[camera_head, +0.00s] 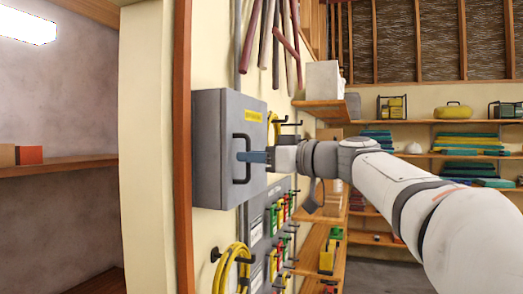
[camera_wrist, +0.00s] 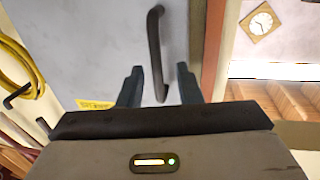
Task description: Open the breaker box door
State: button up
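The grey breaker box (camera_head: 207,150) is mounted on the cream wall left of centre in the head view. Its door (camera_head: 258,180) looks shut and carries a yellow label (camera_head: 253,115) and a dark upright bar handle (camera_head: 248,172). My gripper (camera_head: 250,157) reaches in from the right at the handle. In the wrist view the two dark fingers of my gripper (camera_wrist: 159,69) are apart, with the handle (camera_wrist: 155,45) between them. A gap shows on both sides of the handle. The door face (camera_wrist: 90,45) fills much of that view.
A yellow coiled hose (camera_head: 232,265) hangs below the box. A panel with coloured tags (camera_head: 280,210) is on the wall beneath it. Long dark red tools (camera_head: 275,35) hang above. A wooden post (camera_head: 182,150) stands left of the box. Shelves (camera_head: 430,155) hold goods behind my arm.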

jog(key=shift+w+a, duration=0.1)
jog(key=shift+a, duration=0.05)
jog(key=shift+c, duration=0.3)
jog(key=shift+f, duration=0.1)
grip_shut()
